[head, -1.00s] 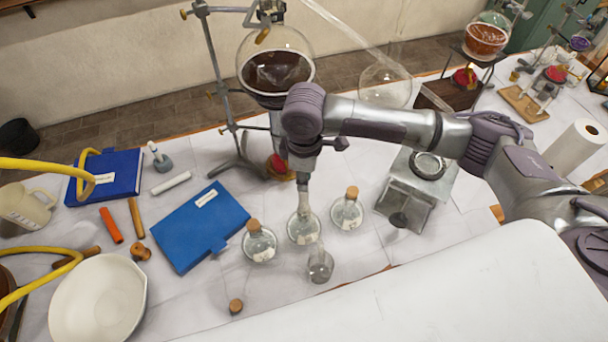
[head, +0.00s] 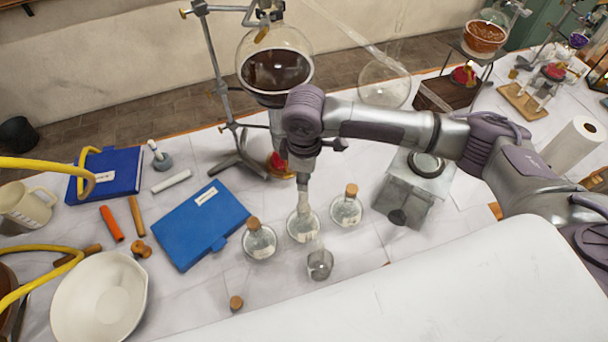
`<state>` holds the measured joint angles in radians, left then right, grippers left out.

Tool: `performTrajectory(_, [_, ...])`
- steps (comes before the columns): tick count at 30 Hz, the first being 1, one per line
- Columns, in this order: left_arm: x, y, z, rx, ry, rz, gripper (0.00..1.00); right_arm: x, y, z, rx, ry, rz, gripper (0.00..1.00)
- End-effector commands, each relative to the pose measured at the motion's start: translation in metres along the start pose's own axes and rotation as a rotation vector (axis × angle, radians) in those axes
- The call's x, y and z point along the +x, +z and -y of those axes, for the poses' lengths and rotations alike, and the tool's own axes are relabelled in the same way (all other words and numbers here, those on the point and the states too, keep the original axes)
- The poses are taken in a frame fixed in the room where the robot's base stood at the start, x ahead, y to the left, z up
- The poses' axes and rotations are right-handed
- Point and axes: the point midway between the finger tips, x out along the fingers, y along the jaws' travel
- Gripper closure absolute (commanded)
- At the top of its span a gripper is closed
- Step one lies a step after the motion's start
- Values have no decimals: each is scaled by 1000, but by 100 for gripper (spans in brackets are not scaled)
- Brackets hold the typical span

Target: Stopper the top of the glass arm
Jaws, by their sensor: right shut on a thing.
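My right gripper (head: 303,181) points straight down over the middle one of three small round flasks. Its jaws are shut at the top of this middle flask (head: 303,226); whether a stopper sits in that neck is hidden by the fingers. A slanting glass arm (head: 352,32) runs from the top edge of the head view down toward a clear round flask (head: 385,84) at the back; its top end is out of view. A loose cork (head: 236,303) lies on the table in front. My left gripper is not in view.
Corked flasks stand left (head: 259,243) and right (head: 346,212) of the middle flask, with a small glass beaker (head: 320,265) in front. A large dark-filled glass vessel (head: 275,73) on a metal stand is behind. A blue folder (head: 200,228) and white bowl (head: 99,300) lie left.

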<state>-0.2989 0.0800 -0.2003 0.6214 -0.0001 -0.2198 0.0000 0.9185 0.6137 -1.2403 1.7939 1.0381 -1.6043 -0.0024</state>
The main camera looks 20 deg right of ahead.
Motion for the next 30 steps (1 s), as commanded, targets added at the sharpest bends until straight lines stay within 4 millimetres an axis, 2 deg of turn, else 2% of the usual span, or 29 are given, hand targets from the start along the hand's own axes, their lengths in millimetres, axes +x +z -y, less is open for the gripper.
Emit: performTrajectory(30, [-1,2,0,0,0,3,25,10,0,0,0,-1,0,100])
